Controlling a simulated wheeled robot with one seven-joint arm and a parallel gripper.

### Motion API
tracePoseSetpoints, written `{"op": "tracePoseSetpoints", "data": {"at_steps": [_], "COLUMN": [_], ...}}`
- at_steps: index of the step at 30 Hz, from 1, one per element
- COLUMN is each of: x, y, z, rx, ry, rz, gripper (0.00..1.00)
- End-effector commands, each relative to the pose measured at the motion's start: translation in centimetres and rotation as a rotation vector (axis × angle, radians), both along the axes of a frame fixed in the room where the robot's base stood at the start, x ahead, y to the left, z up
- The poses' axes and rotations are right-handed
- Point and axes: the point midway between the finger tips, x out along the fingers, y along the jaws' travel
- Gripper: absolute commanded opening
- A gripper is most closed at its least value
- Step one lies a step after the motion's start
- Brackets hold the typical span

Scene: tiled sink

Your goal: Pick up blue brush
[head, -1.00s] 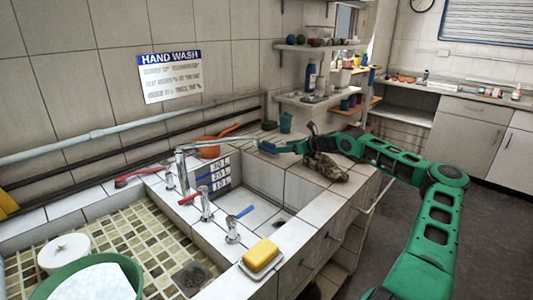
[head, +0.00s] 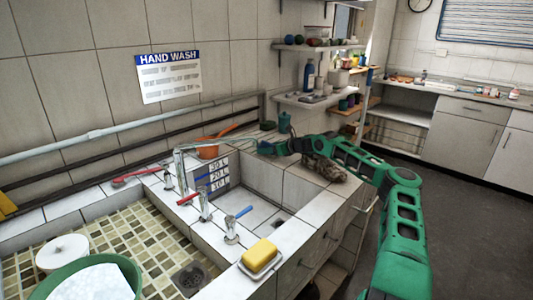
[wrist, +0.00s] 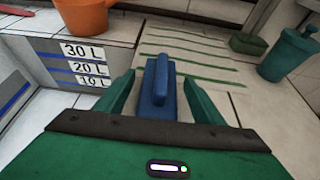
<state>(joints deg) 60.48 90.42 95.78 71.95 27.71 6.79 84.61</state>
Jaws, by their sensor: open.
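The blue brush (wrist: 160,90) lies on the white tiled counter and shows in the middle of the wrist view, its raised handle facing me. My gripper (wrist: 158,78) is open, with one green finger on each side of the brush. I cannot tell whether the fingers touch it. In the head view my gripper (head: 264,147) is low over the counter behind the sink basin, and the brush cannot be made out there.
An orange pot (head: 208,150) stands left of my gripper and a teal cup (head: 284,123) behind it. A crumpled patterned cloth (head: 325,169) lies beside my arm. The sink basin with taps and a yellow sponge (head: 260,256) are nearer. Shelves hang behind.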

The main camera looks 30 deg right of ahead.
Motion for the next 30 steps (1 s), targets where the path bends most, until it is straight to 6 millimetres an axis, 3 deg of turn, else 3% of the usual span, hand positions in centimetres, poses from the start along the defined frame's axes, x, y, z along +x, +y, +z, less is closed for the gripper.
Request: {"op": "tracePoseSetpoints", "data": {"at_steps": [7,13,14,23,30], "x": [0.1,0.1,0.1,0.1,0.2], "y": [0.1,0.1,0.1,0.1,0.1], "z": [0.0,0.0,0.0,0.2,2.2], "rx": [-0.001,-0.001,-0.001,-0.001,-0.004], "ry": [0.000,0.000,-0.001,-0.001,-0.003], "rz": [0.000,0.000,0.000,0.000,0.002], "gripper": [0.62,0.17,0.15,0.15,0.15]}}
